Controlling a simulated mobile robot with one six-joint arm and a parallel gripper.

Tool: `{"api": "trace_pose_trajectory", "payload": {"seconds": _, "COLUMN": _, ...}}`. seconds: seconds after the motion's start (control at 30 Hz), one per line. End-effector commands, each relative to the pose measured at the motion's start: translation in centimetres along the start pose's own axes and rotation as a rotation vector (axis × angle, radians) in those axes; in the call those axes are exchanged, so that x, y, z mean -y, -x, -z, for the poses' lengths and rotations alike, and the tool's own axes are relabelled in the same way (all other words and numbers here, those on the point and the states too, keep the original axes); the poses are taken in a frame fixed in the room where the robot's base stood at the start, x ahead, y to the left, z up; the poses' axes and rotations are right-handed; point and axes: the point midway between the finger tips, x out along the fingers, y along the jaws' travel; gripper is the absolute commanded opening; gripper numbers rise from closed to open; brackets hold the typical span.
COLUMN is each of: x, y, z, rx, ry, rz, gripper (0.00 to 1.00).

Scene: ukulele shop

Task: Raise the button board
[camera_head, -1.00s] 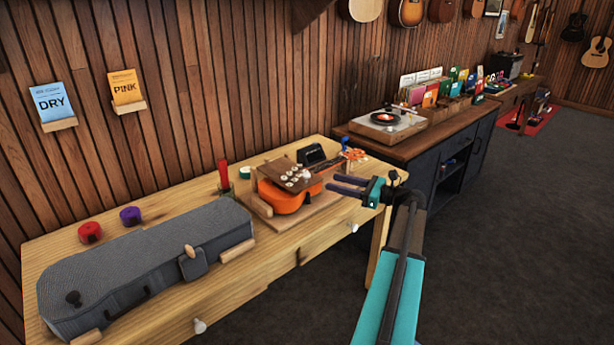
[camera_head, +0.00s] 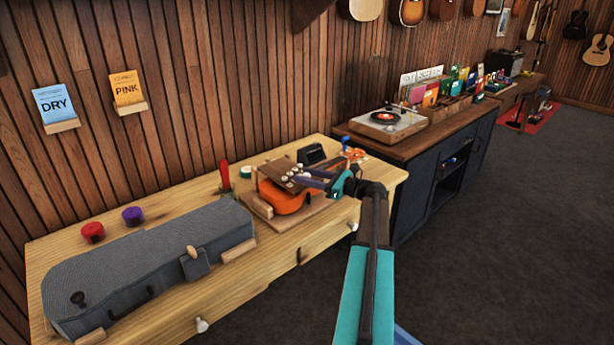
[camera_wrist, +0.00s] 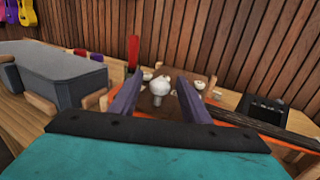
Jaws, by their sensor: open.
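The button board is a brown board (camera_head: 276,167) with white round buttons, tilted over an orange ukulele (camera_head: 287,199) on the wooden bench. My gripper (camera_head: 298,177) is open, its purple fingers at the board's right edge in the head view. In the wrist view, a white knob (camera_wrist: 159,85) stands between the open fingers (camera_wrist: 157,88), with other white buttons just beyond. The fingers hide part of the board. I cannot tell whether they touch it.
A grey ukulele case (camera_head: 150,265) fills the bench's left part. A red upright object (camera_head: 225,175), a green-rimmed roll (camera_head: 246,172) and a small black device (camera_head: 311,154) stand near the board. Red (camera_head: 93,232) and purple (camera_head: 132,215) rolls lie behind the case.

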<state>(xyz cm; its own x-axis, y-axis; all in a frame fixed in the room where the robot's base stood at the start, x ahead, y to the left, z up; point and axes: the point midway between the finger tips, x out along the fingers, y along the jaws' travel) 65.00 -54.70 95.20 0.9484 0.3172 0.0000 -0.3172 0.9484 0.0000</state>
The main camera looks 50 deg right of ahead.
Motion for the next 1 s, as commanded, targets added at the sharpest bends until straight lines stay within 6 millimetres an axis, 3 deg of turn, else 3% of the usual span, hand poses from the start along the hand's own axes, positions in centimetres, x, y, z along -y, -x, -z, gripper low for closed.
{"api": "trace_pose_trajectory", "payload": {"seconds": 0.33, "x": 0.01, "y": -0.19, "z": 0.01, "rx": 0.0, "ry": 0.0, "rz": 0.0, "gripper": 0.41}}
{"api": "trace_pose_trajectory", "payload": {"seconds": 0.5, "x": 0.02, "y": -0.16, "z": 0.0, "rx": 0.0, "ry": 0.0, "rz": 0.001, "gripper": 0.12}}
{"api": "trace_pose_trajectory", "payload": {"seconds": 0.6, "x": 0.03, "y": -0.14, "z": 0.0, "rx": 0.0, "ry": 0.0, "rz": 0.001, "gripper": 0.0}}
{"api": "trace_pose_trajectory", "payload": {"seconds": 1.0, "x": -0.07, "y": -0.34, "z": -0.44, "rx": -0.011, "ry": -0.004, "rz": -0.002, "gripper": 0.0}}
